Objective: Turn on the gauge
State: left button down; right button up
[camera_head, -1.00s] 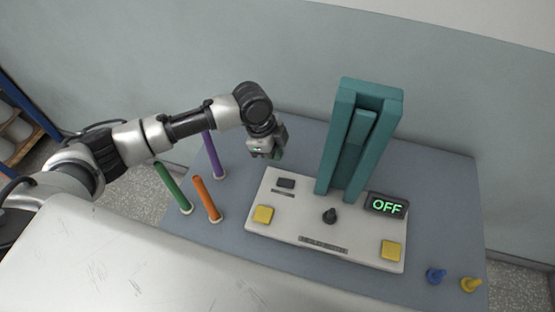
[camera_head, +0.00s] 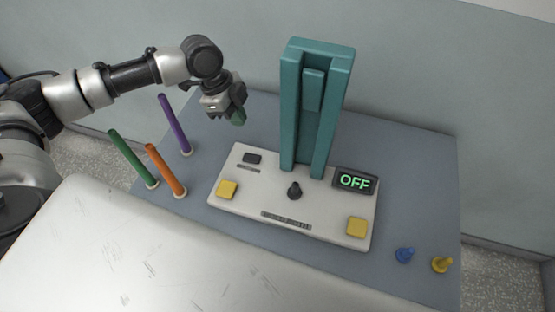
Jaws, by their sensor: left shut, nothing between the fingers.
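The gauge is a pale base (camera_head: 290,229) with a tall teal frame (camera_head: 340,95) standing at its back. Its display (camera_head: 354,181) reads OFF in green. A dark switch (camera_head: 252,158) sits at the base's back left, and a black knob (camera_head: 294,191) at its middle. A yellow button (camera_head: 227,189) is at the front left and another yellow button (camera_head: 357,228) at the front right. My left gripper (camera_head: 238,118) is shut and empty, above and behind the dark switch, apart from the base. My right gripper is out of view.
Purple (camera_head: 175,125), green (camera_head: 132,158) and orange (camera_head: 165,170) rods stand upright left of the gauge on the grey-blue table (camera_head: 415,195). Blue (camera_head: 405,255) and yellow (camera_head: 442,265) small pegs are at the front right. The table's right side is mostly clear.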

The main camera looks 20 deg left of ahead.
aim_at(253, 158)
pick_arm(q)
jog(key=x, duration=0.4)
jog(key=p+x, duration=0.1)
jog(key=x, duration=0.3)
jog(key=p+x, duration=0.1)
jog(key=x, duration=0.3)
jog(key=shift+s+a+f, duration=0.1)
jog(key=shift+a+f, duration=0.05)
jog(key=shift+a, duration=0.15)
jog(key=shift+f, duration=0.8)
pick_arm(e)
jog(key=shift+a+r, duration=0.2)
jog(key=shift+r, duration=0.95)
pick_arm(q)
jog(key=shift+d+p, duration=0.1)
jog(key=shift+p, duration=0.2)
jog(key=shift+d+f+y, duration=0.1)
jog(key=shift+f+y, duration=0.15)
jog(key=shift+y, duration=0.05)
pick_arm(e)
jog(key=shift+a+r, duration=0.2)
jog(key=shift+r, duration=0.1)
pick_arm(q)
jog(key=shift+s+p, duration=0.1)
jog(key=shift+p, duration=0.2)
jog(key=shift+a+r, duration=0.2)
jog(key=shift+a, duration=0.7)
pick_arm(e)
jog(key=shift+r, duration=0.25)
